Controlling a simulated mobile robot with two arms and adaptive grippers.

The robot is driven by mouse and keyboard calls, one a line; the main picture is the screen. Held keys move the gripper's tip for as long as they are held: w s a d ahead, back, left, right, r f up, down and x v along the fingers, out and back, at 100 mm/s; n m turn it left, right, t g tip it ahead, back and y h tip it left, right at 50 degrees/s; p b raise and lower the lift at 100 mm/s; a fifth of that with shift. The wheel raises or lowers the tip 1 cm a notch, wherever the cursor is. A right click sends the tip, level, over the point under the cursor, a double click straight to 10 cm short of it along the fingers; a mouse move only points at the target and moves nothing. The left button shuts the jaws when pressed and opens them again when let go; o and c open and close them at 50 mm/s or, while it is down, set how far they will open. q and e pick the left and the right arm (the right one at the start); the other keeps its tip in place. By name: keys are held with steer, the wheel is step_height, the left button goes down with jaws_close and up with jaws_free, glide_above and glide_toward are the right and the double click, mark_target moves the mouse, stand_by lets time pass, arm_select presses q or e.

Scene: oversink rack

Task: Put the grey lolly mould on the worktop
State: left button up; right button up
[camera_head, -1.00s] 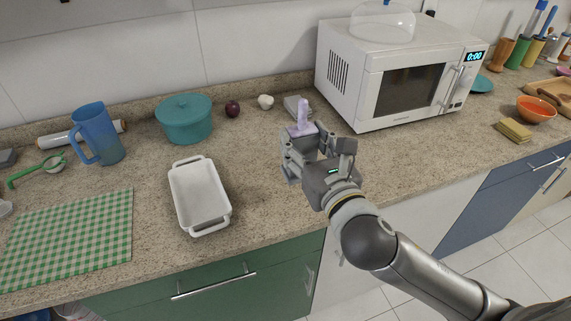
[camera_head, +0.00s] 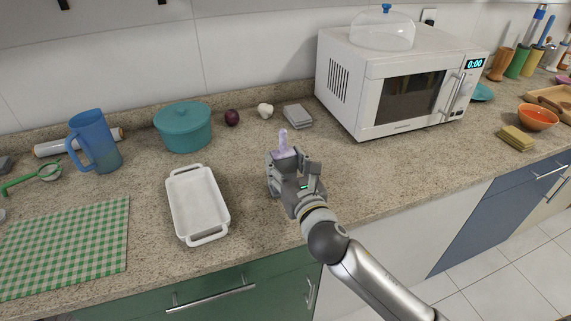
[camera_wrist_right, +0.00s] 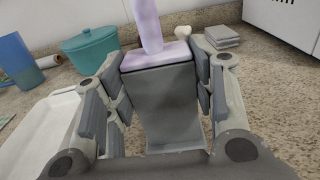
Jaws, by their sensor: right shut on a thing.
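The grey lolly mould (camera_wrist_right: 160,95) is a grey tapered block with a pale lilac top and an upright lilac stick, clear in the right wrist view. Its lilac stick (camera_head: 283,142) also shows in the head view. My right gripper (camera_head: 290,170) is shut on the mould, with a finger pad on each side of the grey body. It holds the mould upright over the worktop (camera_head: 345,185), right of the white dish. I cannot tell whether the mould's base touches the worktop. My left gripper is not in view.
A white baking dish (camera_head: 197,203) stands left of the gripper. Behind are a teal pot (camera_head: 183,127), an onion (camera_head: 232,117), garlic (camera_head: 265,110) and a grey stack (camera_head: 298,116). A microwave (camera_head: 400,85) stands at the right back. Bare worktop lies between dish and microwave.

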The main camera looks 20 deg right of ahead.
steer(key=shift+f, duration=0.15)
steer(key=o, duration=1.3)
steer(key=shift+o, duration=0.2)
steer(key=shift+s+r, duration=0.1)
steer(key=shift+r, duration=0.1)
steer(key=s+b, duration=0.1)
steer(key=s, duration=1.1)
steer(key=shift+d, duration=0.2)
steer(key=shift+w, duration=0.1)
